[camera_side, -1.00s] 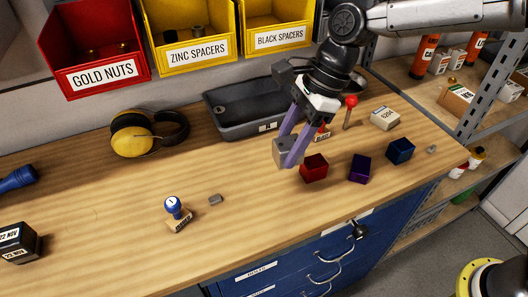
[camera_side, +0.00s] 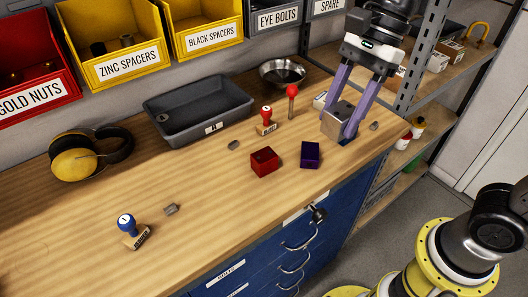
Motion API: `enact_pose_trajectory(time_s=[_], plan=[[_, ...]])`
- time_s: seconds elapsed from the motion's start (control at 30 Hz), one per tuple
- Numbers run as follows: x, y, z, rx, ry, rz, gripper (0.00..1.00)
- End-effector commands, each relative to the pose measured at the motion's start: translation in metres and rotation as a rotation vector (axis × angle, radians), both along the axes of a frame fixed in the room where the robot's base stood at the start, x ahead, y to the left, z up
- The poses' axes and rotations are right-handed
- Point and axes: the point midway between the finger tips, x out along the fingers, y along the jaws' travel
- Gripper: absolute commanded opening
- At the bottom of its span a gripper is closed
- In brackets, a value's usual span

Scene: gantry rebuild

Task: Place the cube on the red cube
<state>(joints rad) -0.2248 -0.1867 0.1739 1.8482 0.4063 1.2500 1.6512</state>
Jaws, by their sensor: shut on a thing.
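The grey cube (camera_side: 337,121) is held between the lilac fingers of my gripper (camera_side: 343,121), on the right part of the wooden bench. The red cube (camera_side: 264,162) sits on the bench to the left of and nearer than the gripper, with nothing on top. The purple block (camera_side: 310,155) stands between the red cube and my gripper.
A red-knobbed stand (camera_side: 292,102), a red-handled stamp (camera_side: 266,122) and a steel bowl (camera_side: 282,73) lie behind the cubes. A grey tray (camera_side: 198,104) is farther left. A small metal piece (camera_side: 374,126) lies right of the gripper. The front left of the bench is mostly clear.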

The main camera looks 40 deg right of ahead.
Motion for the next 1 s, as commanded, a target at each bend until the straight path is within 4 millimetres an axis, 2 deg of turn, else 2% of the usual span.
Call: enact_pose_trajectory(time_s=[0.07, 0.17, 0.47, 0.6, 0.73, 1.0], plan=[[0.006, -0.003, 0.002, 0.001, 0.0, -0.02, 0.0], [0.018, 0.002, -0.005, 0.0, 0.004, -0.024, 0.0], [0.078, 0.033, -0.035, 0.0, 0.003, -0.024, 0.0], [0.098, 0.044, -0.058, 0.0, 0.004, -0.024, 0.0], [0.112, 0.051, -0.076, 0.0, 0.002, -0.024, 0.0], [0.125, 0.058, -0.094, 0.001, 0.001, -0.024, 0.0]])
